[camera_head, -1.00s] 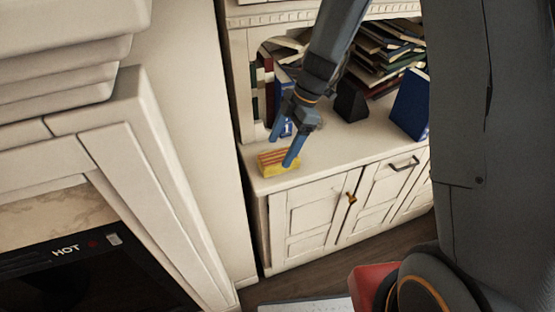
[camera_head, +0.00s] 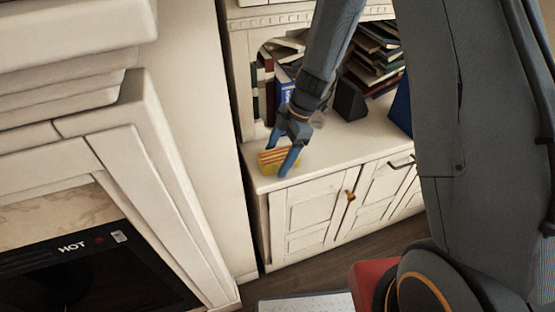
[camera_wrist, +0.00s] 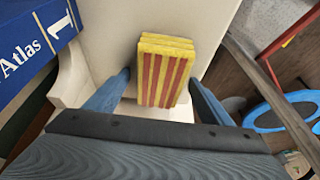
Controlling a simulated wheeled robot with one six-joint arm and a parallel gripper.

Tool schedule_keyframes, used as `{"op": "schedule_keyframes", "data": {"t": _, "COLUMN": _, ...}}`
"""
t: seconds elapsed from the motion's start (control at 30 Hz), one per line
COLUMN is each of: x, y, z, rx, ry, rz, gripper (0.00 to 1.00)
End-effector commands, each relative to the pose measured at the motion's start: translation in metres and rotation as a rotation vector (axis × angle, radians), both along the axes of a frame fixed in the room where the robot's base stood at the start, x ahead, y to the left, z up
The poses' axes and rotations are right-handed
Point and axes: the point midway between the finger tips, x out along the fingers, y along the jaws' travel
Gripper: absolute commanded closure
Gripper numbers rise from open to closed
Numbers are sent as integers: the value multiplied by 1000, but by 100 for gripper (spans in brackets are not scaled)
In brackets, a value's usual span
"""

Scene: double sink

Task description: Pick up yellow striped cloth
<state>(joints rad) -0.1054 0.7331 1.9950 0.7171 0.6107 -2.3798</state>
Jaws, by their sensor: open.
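The yellow striped cloth (camera_head: 270,160) is a folded yellow block with red stripes. It lies on the white cabinet top (camera_head: 330,146) near its left front corner. In the wrist view the cloth (camera_wrist: 165,72) sits ahead, between the two fingers. My gripper (camera_head: 279,162) is open, with its blue fingers reaching down around the cloth. In the wrist view my gripper (camera_wrist: 162,80) has one finger on each side of the cloth, with a gap visible on the left; contact on the right is hard to tell. Part of the cloth is hidden behind a finger in the head view.
A blue Atlas book (camera_wrist: 32,45) stands close on the left in the wrist view. Behind my gripper are piled books (camera_head: 372,66) and a dark block (camera_head: 349,100). A white wall panel (camera_head: 200,140) rises left of the cabinet.

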Motion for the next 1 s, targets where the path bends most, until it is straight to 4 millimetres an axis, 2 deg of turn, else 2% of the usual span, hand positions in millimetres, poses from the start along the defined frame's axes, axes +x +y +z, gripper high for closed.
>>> {"op": "schedule_keyframes", "data": {"t": 0.17, "x": 0, "y": 0, "z": -2, "rx": 0, "ry": 0, "rz": 0, "gripper": 25}}
{"op": "schedule_keyframes", "data": {"t": 0.4, "x": 0, "y": 0, "z": -1, "rx": 0, "ry": 0, "rz": 0, "gripper": 66}}
{"op": "schedule_keyframes", "data": {"t": 0.47, "x": 0, "y": 0, "z": -1, "rx": 0, "ry": 0, "rz": 0, "gripper": 72}}
{"op": "schedule_keyframes", "data": {"t": 0.87, "x": 0, "y": 0, "z": 3, "rx": 0, "ry": -1, "rz": 0, "gripper": 72}}
{"op": "schedule_keyframes", "data": {"t": 1.0, "x": 2, "y": 0, "z": 17, "rx": 0, "ry": -5, "rz": 0, "gripper": 72}}
